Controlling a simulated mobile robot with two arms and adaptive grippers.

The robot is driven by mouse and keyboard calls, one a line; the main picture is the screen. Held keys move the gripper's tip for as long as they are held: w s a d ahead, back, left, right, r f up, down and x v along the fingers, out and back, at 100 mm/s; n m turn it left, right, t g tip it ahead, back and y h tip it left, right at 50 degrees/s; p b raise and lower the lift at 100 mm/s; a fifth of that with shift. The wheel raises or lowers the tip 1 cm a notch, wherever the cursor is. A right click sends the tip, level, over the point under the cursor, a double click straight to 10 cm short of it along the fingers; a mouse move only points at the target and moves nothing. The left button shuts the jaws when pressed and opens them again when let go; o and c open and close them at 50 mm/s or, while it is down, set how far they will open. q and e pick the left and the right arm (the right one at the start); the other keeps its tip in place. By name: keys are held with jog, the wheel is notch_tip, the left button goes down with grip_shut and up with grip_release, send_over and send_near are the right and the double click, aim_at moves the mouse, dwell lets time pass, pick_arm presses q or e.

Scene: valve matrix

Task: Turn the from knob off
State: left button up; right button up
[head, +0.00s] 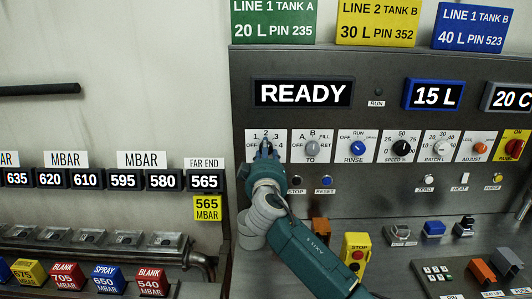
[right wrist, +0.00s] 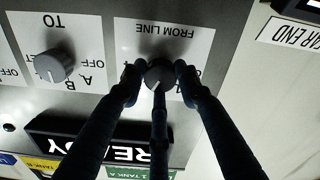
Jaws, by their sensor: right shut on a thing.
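The from knob (right wrist: 160,72) is a dark round knob on a white label reading "FROM LINE", upside down in the right wrist view. A white mark on its face points to the lower side of that picture, slightly left. My right gripper (right wrist: 160,80) has its fingers around the knob, shut on it. In the head view my right gripper (head: 265,152) covers the knob, and the label's numbers and "OFF" (head: 254,145) show around it. My left gripper is not in view.
The grey TO knob (head: 311,147) is close on the right, followed by the blue RINSE knob (head: 356,148). STOP and RESET buttons sit below. The display (head: 303,93) above reads "READY". A yellow box with a red stop button (head: 355,250) stands lower right.

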jog(key=shift+d+n+p, duration=0.15)
jog(key=shift+n+p, duration=5.3)
jog(key=shift+n, duration=6.35)
jog(key=shift+r, duration=0.1)
jog(key=o, duration=1.1)
jog(key=shift+o, duration=0.2)
